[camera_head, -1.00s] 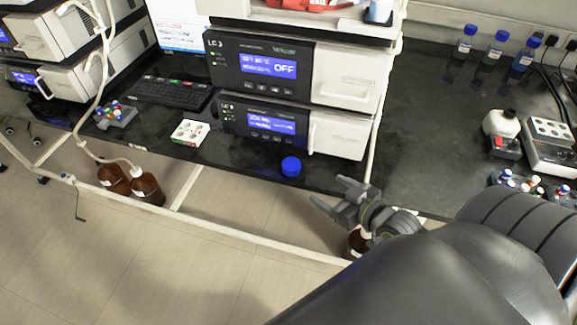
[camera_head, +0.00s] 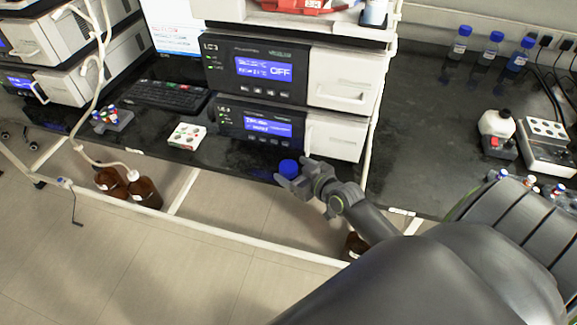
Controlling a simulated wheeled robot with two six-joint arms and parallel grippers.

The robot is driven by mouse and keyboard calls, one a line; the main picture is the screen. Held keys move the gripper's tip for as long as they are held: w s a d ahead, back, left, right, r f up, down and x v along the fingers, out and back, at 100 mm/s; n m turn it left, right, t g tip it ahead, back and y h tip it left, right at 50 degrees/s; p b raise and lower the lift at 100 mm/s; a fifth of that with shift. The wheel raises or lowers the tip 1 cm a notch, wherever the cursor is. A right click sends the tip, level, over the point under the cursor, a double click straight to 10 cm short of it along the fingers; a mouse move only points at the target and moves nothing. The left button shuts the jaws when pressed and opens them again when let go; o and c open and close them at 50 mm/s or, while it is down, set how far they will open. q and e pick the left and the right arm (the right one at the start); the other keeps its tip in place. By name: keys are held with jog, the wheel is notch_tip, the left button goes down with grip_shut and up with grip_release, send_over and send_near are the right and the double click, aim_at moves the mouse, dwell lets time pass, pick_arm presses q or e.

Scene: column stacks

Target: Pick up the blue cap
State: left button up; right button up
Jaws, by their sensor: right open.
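The blue cap (camera_head: 288,168) lies near the front edge of the black bench, in front of the lower instrument. My right gripper (camera_head: 291,175) is open, with its fingers right at the cap. One finger is on the near side of the cap and the other is on its right. The fingers partly cover the cap's lower part, and I cannot tell whether they touch it. My left gripper is not in view.
The stacked instruments (camera_head: 262,124) stand just behind the cap. A white box (camera_head: 187,136) and a keyboard (camera_head: 160,96) lie to the left. A tube rack (camera_head: 110,119) is farther left. Blue-capped bottles (camera_head: 490,46) stand at the back right. Brown bottles (camera_head: 145,192) stand below the bench edge.

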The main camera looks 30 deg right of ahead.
aim_at(291, 168)
jog(key=shift+x, duration=1.5)
jog(key=shift+d+r, duration=0.1)
jog(key=shift+c, duration=0.2)
jog(key=c, duration=1)
jog(key=shift+o, duration=0.2)
